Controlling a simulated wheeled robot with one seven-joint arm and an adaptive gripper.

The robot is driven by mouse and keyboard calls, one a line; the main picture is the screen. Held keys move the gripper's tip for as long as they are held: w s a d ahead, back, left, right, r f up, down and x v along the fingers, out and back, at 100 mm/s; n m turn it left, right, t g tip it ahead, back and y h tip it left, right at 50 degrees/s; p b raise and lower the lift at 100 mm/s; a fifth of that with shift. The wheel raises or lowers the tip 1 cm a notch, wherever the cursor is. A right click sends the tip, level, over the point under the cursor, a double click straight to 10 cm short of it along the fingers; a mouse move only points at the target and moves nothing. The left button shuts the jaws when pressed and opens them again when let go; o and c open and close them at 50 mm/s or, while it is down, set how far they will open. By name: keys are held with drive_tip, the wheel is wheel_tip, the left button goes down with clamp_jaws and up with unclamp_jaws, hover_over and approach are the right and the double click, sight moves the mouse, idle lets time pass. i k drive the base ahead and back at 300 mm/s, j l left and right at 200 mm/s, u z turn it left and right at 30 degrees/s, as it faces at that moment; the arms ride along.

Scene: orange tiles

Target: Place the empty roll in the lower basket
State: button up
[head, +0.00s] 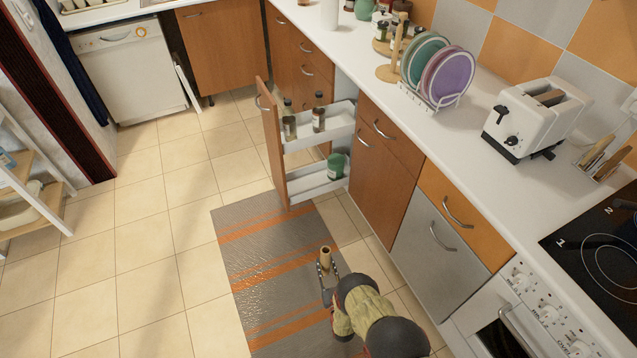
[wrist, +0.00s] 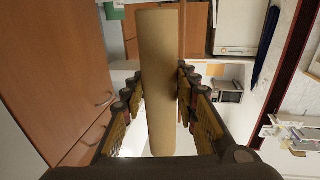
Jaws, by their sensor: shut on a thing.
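The empty roll is a brown cardboard tube (head: 325,256); it stands about upright in my gripper (head: 326,270), over the striped mat. In the wrist view the tube (wrist: 159,80) fills the middle, with a finger on each side of it. The lower basket (head: 308,183) is the white bottom tier of the pulled-out cabinet unit, beyond my gripper and up in the head view. It holds a green container (head: 336,166) at its right end; its left part looks free, though the orange-brown door front (head: 271,150) hides some of it.
The upper basket (head: 335,117) above it holds dark bottles (head: 318,112). Closed cabinets (head: 384,160) and a grey dishwasher-like front (head: 424,235) line the right. The grey and orange mat (head: 240,240) lies on open tiled floor. The counter above carries plates and a toaster (head: 535,120).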

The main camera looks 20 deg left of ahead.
sight(300, 187)
drive_tip(key=i+j, duration=1.55)
drive_tip(key=j, duration=0.3)
